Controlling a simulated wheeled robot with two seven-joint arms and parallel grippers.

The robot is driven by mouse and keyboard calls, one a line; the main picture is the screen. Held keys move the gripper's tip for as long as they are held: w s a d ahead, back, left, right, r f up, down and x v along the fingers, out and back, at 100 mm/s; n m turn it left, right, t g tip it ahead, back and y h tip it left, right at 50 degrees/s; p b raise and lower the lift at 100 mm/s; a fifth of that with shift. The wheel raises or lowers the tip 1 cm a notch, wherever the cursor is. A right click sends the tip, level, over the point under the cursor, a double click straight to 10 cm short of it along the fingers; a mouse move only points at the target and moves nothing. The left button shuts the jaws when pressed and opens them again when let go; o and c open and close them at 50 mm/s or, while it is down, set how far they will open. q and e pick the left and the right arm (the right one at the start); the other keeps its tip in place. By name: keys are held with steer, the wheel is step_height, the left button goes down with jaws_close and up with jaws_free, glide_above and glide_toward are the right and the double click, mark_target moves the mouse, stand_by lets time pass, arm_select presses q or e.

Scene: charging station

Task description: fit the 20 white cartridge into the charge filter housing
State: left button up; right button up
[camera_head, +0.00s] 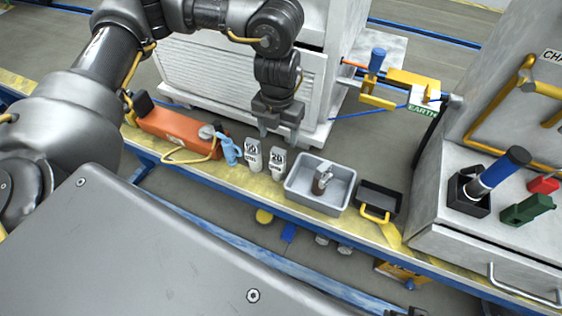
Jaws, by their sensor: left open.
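The white cartridge marked 20 (277,165) stands upright on the yellow-edged bench, left of a grey tray. A similar white cartridge with another number (253,157) stands just to its left. My left gripper (278,138) points down above and slightly behind the 20 cartridge. Its two fingers are apart with nothing visible between them. I cannot tell whether the fingers touch the cartridge. My right gripper is not in view. I cannot clearly identify the charge filter housing; a partly cut-off sign starting "CHA" (552,56) is on the grey cabinet at the right.
The grey tray (295,190) holds a small metallic and brown part (321,178). A black tray (392,197) with a yellow handle sits to its right. An orange case (170,130) and blue cloth (228,150) lie left of the cartridges. A blue-handled tool (505,168) stands in a black holder.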

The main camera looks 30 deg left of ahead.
mark_target(279, 151)
arm_select(q)
step_height(279, 151, down, 4)
steer(key=shift+a+f+b, duration=0.1)
steer(key=shift+b, duration=0.2)
steer(key=shift+f, duration=0.1)
step_height(279, 151, down, 5)
steer(key=shift+r+b, duration=0.1)
steer(key=shift+b, duration=0.3)
steer(key=shift+f, duration=0.2)
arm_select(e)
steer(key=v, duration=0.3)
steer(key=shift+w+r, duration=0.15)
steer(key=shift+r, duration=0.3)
arm_select(q)
steer(key=shift+c, duration=0.3)
steer(key=c, duration=1)
steer(key=shift+c, duration=0.2)
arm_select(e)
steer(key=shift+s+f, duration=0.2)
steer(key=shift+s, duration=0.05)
arm_select(q)
steer(key=shift+r, duration=0.2)
